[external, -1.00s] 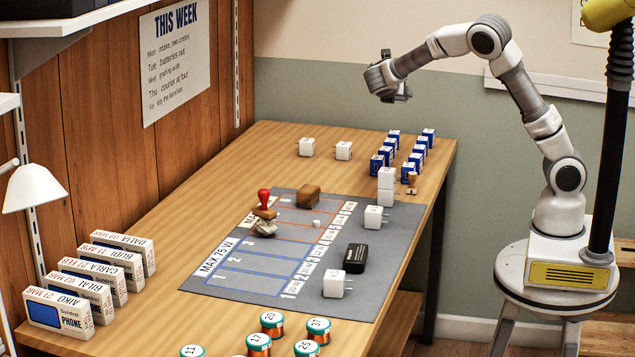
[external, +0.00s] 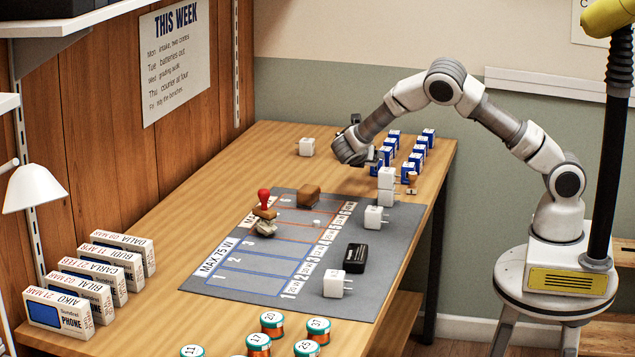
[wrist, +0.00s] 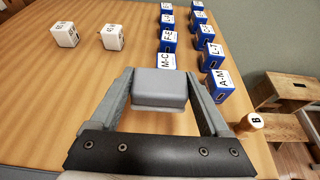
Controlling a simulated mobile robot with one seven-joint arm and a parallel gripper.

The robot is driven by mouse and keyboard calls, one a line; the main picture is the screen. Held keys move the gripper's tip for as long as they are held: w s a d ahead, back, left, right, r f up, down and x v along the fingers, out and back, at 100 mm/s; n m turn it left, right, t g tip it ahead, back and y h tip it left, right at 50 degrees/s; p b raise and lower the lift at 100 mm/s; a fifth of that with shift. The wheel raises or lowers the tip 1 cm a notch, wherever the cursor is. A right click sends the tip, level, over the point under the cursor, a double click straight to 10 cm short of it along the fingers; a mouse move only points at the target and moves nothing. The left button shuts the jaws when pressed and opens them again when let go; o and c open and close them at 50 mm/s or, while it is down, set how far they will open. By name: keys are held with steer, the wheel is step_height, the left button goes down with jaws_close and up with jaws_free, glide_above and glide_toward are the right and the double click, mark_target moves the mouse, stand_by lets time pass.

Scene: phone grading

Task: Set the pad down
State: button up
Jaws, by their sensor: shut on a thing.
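My gripper (external: 352,152) is low over the far part of the bench, just left of the blue boxes. In the wrist view, the gripper (wrist: 165,95) is shut on a grey, rounded block, which I take to be the pad (wrist: 160,86); its sides lie against both fingers. In the external view the pad is hidden by the gripper and wrist. I cannot tell whether its underside touches the wood. Two white cube chargers (wrist: 65,34) stand beyond it to the left in the wrist view, apart from it.
Blue labelled boxes (wrist: 168,40) stand in two columns close ahead and right of the gripper. A small wooden peg marked B (wrist: 250,122) is near the bench edge. The grey mat (external: 310,265) holds a red-handled stamp (external: 264,200), a brown block (external: 308,196) and a black case (external: 356,258). Bare wood lies left.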

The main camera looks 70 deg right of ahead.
mark_target(354, 187)
steer(key=w+a+f, duration=0.2)
steer(key=shift+w+a+f+b, duration=0.1)
steer(key=shift+w+f+b, duration=0.05)
steer(key=shift+w+b, duration=0.2)
step_height(354, 187, down, 4)
steer(key=shift+b, duration=0.55)
steer(key=o, duration=1.2)
steer(key=p+v, duration=0.2)
steer(key=v, duration=1)
